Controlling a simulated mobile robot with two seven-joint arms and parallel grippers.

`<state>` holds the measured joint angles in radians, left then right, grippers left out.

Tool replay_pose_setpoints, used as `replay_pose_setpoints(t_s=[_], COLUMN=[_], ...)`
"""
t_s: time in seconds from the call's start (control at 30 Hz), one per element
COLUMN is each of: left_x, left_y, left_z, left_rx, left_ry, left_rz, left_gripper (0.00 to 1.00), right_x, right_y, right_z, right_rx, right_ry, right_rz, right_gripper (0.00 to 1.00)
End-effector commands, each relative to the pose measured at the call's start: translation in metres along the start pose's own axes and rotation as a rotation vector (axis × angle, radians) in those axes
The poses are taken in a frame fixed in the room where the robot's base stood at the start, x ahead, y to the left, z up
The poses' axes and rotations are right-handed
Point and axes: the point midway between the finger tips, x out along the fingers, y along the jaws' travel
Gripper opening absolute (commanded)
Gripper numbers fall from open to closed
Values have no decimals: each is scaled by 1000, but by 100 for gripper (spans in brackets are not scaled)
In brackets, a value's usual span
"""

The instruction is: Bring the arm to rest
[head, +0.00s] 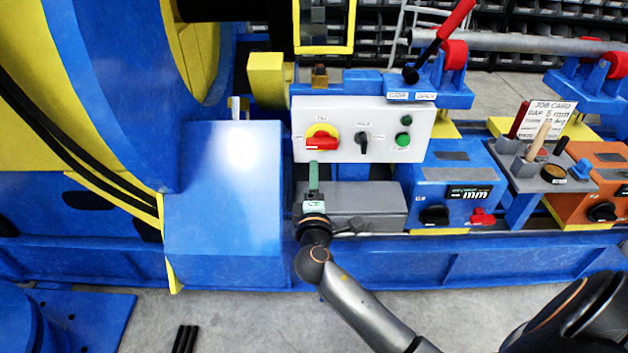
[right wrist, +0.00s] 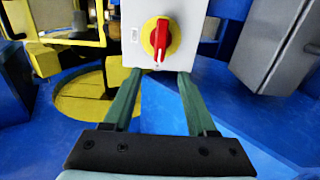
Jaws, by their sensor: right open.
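My right gripper (head: 314,168) is in front of the grey control panel (head: 345,110), just below its red rotary switch on a yellow disc (head: 321,143). In the right wrist view the gripper (right wrist: 160,80) has its two green fingers apart with nothing between them. The red switch (right wrist: 161,38) shows beyond the fingertips. In the head view the switch handle lies level. I cannot tell whether the fingers touch the panel. My right arm (head: 365,308) reaches up from the lower right. My left gripper is out of view.
A black selector knob (head: 362,139) and green buttons (head: 403,140) sit on the panel. A grey box (head: 365,200) is below it. A large blue positioner (head: 120,90) stands at left. A blue unit (head: 455,185) and a tool stand (head: 545,178) are at right.

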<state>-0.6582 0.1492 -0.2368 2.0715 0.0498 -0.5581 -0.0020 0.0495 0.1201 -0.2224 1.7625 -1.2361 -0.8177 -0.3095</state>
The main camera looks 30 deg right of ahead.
Motion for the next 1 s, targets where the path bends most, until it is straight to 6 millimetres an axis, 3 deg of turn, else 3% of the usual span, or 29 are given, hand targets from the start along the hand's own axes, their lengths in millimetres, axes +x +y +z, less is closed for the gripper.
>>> replay_pose_setpoints(t_s=[0.67,0.77,0.87,1.0], left_x=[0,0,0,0], left_y=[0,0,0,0], left_z=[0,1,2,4], left_rx=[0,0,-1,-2], left_ry=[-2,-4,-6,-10], left_rz=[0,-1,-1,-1], left_gripper=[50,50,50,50], right_x=[-8,-16,-36,-92], right_y=[-2,-18,-54,-122], right_z=[0,-1,-3,-8], right_rx=[3,39,139,377], right_ry=[2,24,73,147], right_rz=[-5,-53,-174,-438], right_gripper=[57,57,57,57])
